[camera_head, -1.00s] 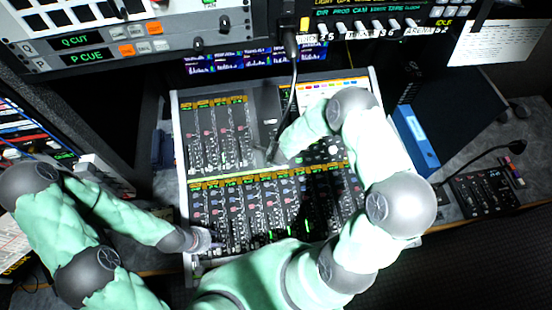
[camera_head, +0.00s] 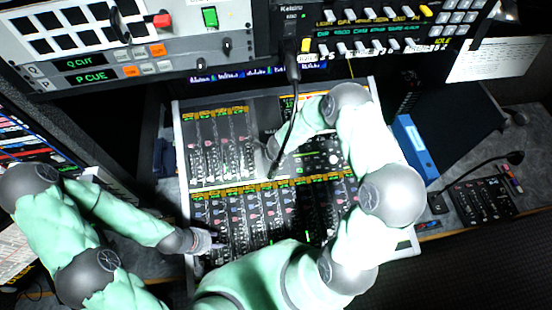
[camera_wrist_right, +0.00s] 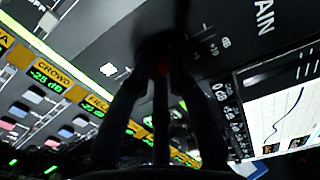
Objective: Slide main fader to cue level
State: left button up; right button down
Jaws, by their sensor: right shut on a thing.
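The mixing console (camera_head: 178,150) lies in the middle of the head view. My right gripper (camera_wrist_right: 160,55) is shut at the main fader (camera_wrist_right: 160,69), beside a large label ending in "AIN" and scale marks in the right wrist view. Only a small reddish bit of the fader cap shows between the dark fingers, so its exact level is hidden. In the head view the right gripper (camera_head: 272,150) is dark and partly hidden by the arm. My left gripper (camera_head: 214,241) is at the console's lower left; its fingers are too small to read.
A thin gooseneck (camera_head: 294,100) crosses the console near the right gripper. A rack panel (camera_head: 150,60) and a button panel (camera_head: 370,35) stand behind. A blue binder (camera_head: 414,147) and a small panel (camera_head: 483,200) with its own gooseneck are on the right.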

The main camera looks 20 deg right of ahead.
pick_arm(q)
jog(key=shift+w+d+r, duration=0.1)
jog(key=shift+w+r, duration=0.2)
jog(key=shift+r, duration=0.2)
pick_arm(e)
jog(key=shift+w+d+r, duration=0.15)
jog(key=shift+w+r, duration=0.15)
jog(key=shift+w, duration=0.45)
jog(key=c, duration=1.1)
grip_release()
jog(key=shift+s+r, duration=0.2)
jog(key=shift+r, duration=0.4)
jog(key=v, duration=1.1)
jog(key=shift+s+f, duration=0.1)
